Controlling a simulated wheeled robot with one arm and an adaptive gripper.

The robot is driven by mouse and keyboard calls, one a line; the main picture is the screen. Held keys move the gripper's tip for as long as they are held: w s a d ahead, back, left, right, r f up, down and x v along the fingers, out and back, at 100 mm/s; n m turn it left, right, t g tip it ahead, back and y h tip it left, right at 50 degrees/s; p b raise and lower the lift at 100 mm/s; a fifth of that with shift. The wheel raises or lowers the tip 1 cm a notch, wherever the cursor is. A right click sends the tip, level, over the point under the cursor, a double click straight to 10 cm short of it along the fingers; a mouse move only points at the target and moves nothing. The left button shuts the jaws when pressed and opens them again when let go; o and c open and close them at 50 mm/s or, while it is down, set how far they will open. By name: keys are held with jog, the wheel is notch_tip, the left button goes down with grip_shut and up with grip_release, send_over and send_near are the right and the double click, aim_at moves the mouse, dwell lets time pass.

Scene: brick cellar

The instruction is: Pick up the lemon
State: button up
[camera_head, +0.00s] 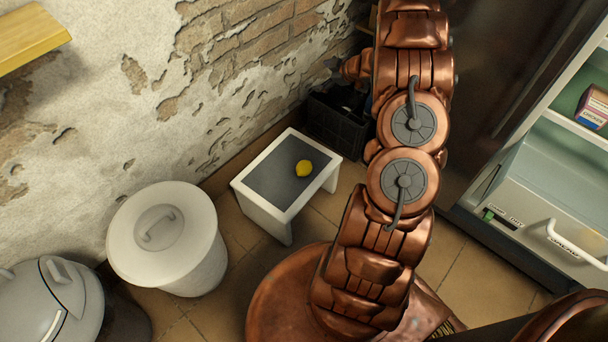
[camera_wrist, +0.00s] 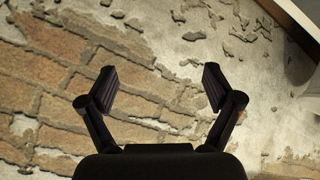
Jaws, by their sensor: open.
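A yellow lemon (camera_head: 303,168) lies on the dark top of a small white stool (camera_head: 284,226), near the right part of that top. My gripper (camera_wrist: 158,88) shows in the wrist view with its two dark fingers spread wide and nothing between them. It faces the peeling brick wall, and the lemon is not in that view. In the head view my copper arm rises to the right of the stool, and the gripper itself cannot be made out there.
A white lidded bin (camera_head: 205,262) stands left of the stool. A grey lidded container (camera_head: 62,315) is at the lower left. A black crate (camera_head: 337,127) sits behind the stool. An open fridge (camera_head: 525,190) stands at right. A yellow shelf (camera_head: 30,38) is at upper left.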

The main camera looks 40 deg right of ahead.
jog(key=s+a+f+n+y+b, duration=0.1)
jog(key=s+a+f+y+b, duration=0.25)
jog(key=f, duration=0.45)
jog(key=s+a+f+n+y+b, duration=0.1)
jog(key=s+a+f+y+b, duration=0.1)
jog(key=s+f, duration=0.45)
jog(key=n+g+y+b, duration=0.1)
jog(key=g+y+b, duration=0.1)
jog(key=y+b, duration=0.25)
send_near(304, 169)
jog(key=shift+y, duration=0.4)
jog(key=w+f, duration=0.3)
jog(key=shift+a, duration=0.3)
jog(key=shift+s+a+f, duration=0.1)
jog(key=shift+s+a, duration=0.1)
jog(key=shift+b+x, duration=0.3)
jog(key=shift+x, duration=0.8)
jog(key=b+x, duration=0.1)
jog(key=x, duration=0.1)
jog(key=b+x, duration=0.1)
jog(key=x, duration=0.1)
jog(key=shift+w+a+f+b, duration=0.1)
jog(key=shift+w+f+b, duration=0.2)
jog(key=shift+w+a, duration=0.2)
jog(key=shift+a, duration=0.15)
jog(key=c, duration=1.3)
